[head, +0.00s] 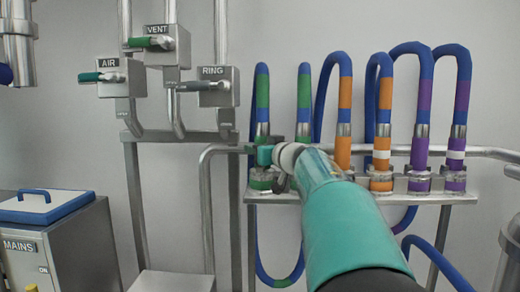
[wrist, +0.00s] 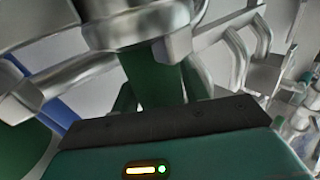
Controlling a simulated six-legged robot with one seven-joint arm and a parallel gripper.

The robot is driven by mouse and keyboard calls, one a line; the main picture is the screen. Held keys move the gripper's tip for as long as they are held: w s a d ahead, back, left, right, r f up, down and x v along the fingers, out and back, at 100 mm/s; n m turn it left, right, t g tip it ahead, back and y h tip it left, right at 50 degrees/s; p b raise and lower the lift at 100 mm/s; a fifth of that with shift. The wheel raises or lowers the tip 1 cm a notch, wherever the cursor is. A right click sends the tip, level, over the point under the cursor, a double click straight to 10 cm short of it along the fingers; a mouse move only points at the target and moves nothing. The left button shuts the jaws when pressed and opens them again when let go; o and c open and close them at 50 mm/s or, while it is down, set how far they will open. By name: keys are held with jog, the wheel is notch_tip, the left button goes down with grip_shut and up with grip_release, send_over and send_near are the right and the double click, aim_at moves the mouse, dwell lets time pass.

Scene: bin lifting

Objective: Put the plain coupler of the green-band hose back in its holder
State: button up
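Two hoses with green bands stand at the left end of the rack in the head view. The left green-band hose (head: 262,95) drops to a silver collar and a green lower end (head: 261,174) at the holder. The right green-band hose (head: 304,92) has its lower end hidden behind my arm. My gripper (head: 264,155) is at the left hose's coupler, just above the holder shelf (head: 290,198). In the wrist view a green coupler body (wrist: 156,84) under a silver collar stands close before the palm. Finger contact is unclear, and white bands on the green couplers are hidden.
Orange-band (head: 344,95) and purple-band hoses (head: 423,95) stand close on the right along the same rack. A horizontal pipe (head: 400,150) runs behind them. Valves labelled AIR, VENT and RING (head: 216,92) are on the left. A MAINS cabinet (head: 75,245) stands lower left.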

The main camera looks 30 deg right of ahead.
jog(key=o, duration=0.4)
jog(key=shift+c, duration=0.2)
jog(key=shift+f, duration=0.1)
jog(key=s, duration=1.3)
jog(key=shift+s+a, duration=0.25)
jog(key=shift+s, duration=0.15)
